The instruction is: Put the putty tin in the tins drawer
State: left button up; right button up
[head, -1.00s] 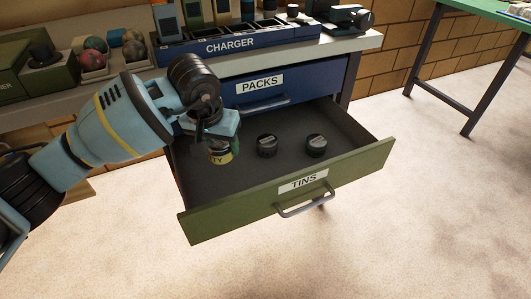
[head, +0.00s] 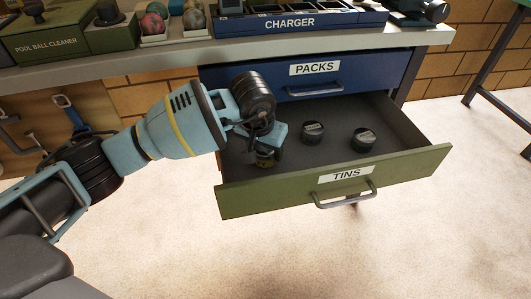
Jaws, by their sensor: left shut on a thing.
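The tins drawer (head: 345,180) is pulled open, with a green front, a white TINS label and a grey handle. My left gripper (head: 266,148) reaches into the left part of the drawer. It is shut on the putty tin (head: 266,158), a small dark tin with a yellowish band, mostly hidden by the gripper. The tin is low in the drawer; I cannot tell whether it touches the drawer floor. Two dark tins, one in the middle (head: 313,132) and one to the right (head: 363,139), stand in the drawer. My right gripper is not in view.
The blue packs drawer (head: 350,75) above is closed. On the bench top are a charger (head: 290,23), a pool ball cleaner box (head: 45,42) and several balls in trays. A green table's legs (head: 495,80) stand at the right. The floor in front is clear.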

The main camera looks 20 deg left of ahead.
pick_arm(q)
jog(key=shift+f, duration=0.9)
jog(key=shift+r, duration=0.1)
jog(key=shift+f, duration=0.2)
jog(key=o, duration=1)
jog(key=shift+o, duration=0.2)
jog(key=shift+r, duration=0.1)
